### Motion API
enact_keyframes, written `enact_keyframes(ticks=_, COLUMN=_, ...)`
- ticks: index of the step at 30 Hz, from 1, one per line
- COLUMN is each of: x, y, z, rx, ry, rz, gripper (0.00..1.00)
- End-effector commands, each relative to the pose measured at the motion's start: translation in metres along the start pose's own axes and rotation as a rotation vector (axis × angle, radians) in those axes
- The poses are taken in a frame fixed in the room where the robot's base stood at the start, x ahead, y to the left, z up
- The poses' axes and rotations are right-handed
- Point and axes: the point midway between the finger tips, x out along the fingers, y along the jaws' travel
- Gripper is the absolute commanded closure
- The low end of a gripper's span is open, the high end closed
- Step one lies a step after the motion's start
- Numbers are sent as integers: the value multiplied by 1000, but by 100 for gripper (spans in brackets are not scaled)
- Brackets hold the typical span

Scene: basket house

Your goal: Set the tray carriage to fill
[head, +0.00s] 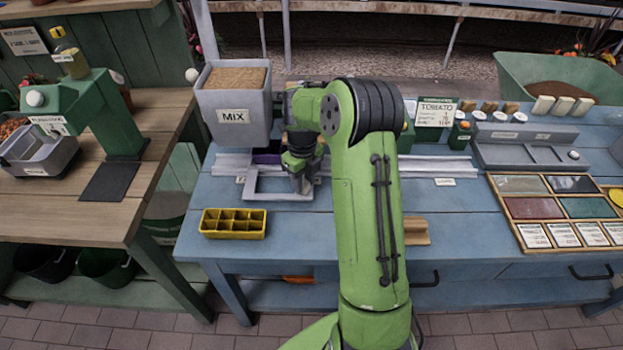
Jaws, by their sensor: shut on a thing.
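The tray carriage (262,195) is a pale grey flat frame on the blue bench, at the left part of a long light metal rail (430,166). It sits below and in front of the grey MIX hopper (233,104). My gripper (303,186) points down at the right side of the carriage and is shut on a part of it. The exact part held is hidden by the fingers. Small labels sit by the rail at its left and right; their words are too small to read. My green arm hides the middle of the rail.
A yellow compartment tray (233,223) lies on the bench in front of the carriage. A wooden block (416,231) lies right of my arm. A card-and-tile case (562,211) fills the right side. A wooden table (150,130) with a green press (95,110) stands left.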

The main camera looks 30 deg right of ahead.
Motion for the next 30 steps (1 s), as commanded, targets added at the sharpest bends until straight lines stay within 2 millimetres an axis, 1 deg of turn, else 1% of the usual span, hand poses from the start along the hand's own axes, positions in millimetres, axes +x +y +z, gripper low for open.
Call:
enact_keyframes(ticks=4, x=-1, y=3, z=4, rx=-3, ry=-3, rz=0, gripper=100)
enact_keyframes(ticks=15, x=0, y=4, z=4, rx=-2, ry=-3, rz=0, gripper=100)
enact_keyframes(ticks=16, x=-1, y=4, z=4, rx=-2, ry=-3, rz=0, gripper=63)
enact_keyframes(ticks=20, x=0, y=3, z=4, rx=-2, ry=-3, rz=0, gripper=43)
enact_keyframes(ticks=21, x=0, y=3, z=4, rx=-2, ry=-2, rz=0, gripper=40)
enact_keyframes(ticks=28, x=0, y=3, z=4, rx=-1, ry=-1, rz=0, gripper=40)
enact_keyframes(ticks=30, x=-4, y=3, z=4, rx=-1, ry=-1, rz=-1, gripper=40)
